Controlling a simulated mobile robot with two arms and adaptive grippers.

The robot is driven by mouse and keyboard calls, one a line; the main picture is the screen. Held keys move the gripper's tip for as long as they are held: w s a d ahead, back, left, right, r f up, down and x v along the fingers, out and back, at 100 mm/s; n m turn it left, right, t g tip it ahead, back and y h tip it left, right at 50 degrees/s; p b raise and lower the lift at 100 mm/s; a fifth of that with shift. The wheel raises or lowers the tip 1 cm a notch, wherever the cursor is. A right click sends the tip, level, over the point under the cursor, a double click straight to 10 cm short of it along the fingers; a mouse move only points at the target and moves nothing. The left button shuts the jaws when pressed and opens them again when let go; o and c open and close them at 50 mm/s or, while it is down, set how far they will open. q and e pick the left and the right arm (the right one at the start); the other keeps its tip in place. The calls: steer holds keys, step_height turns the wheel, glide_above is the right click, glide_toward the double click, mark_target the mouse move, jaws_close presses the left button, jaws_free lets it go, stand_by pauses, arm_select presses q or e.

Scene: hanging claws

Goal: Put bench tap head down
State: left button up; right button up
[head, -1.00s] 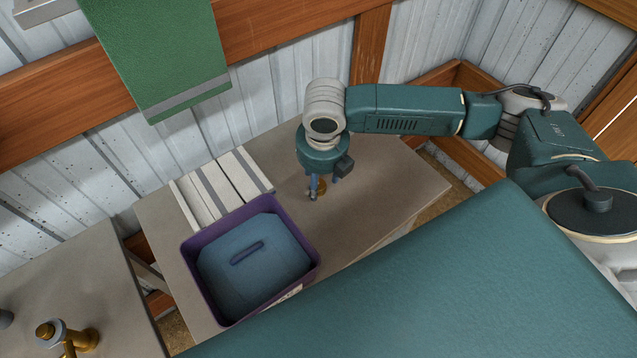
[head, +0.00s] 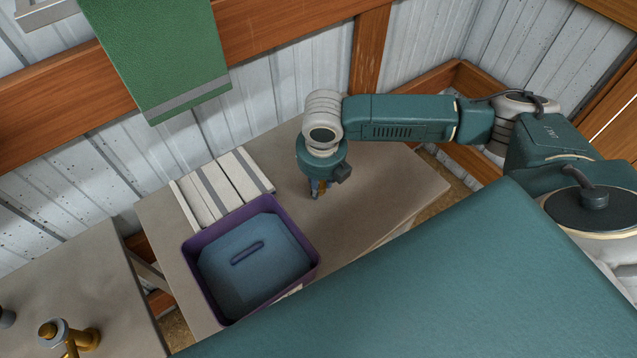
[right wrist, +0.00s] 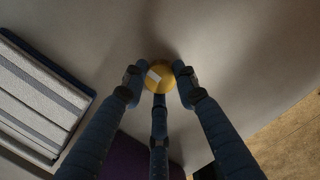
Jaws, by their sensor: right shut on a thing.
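My right gripper (head: 318,191) points down over the bare part of the bench, to the right of the purple crate. Its fingers are shut on a small round brass piece, which looks like the bench tap head (right wrist: 160,75). The right wrist view shows its yellow face with a pale patch between the dark blue fingertips (right wrist: 160,82). The fingers hide most of it in the head view. It is at or just above the bench top; I cannot tell whether it touches. My left gripper is not in view.
The purple crate (head: 192,285) holds a blue lidded thing (head: 255,265). A striped white panel (head: 222,187) lies behind it. A brass tap (head: 78,340) stands on another bench at lower left. A green cloth (head: 160,60) hangs on the wall. Bench room to the right is clear.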

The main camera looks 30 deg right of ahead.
step_height(320, 180, up, 20)
steer(key=b, duration=0.2)
steer(key=s+a+f+m+g, duration=0.1)
steer(key=s+m, duration=0.1)
steer(key=m, duration=0.8)
steer(key=s+a+f+m+g+b, duration=0.1)
steer(key=s+f+m, duration=0.1)
steer(key=m, duration=0.7)
steer(key=s+a+f+m+g, duration=0.1)
steer(key=s+m, duration=0.3)
steer(key=m, duration=0.6)
steer(key=shift+s+a+f+m+g+b, duration=0.2)
steer(key=shift+a+f+m+g+b, duration=0.1)
steer(key=shift+a+b, duration=0.1)
steer(key=m, duration=0.1)
steer(key=s+m, duration=0.1)
steer(key=m, duration=0.1)
steer(key=shift+a, duration=0.1)
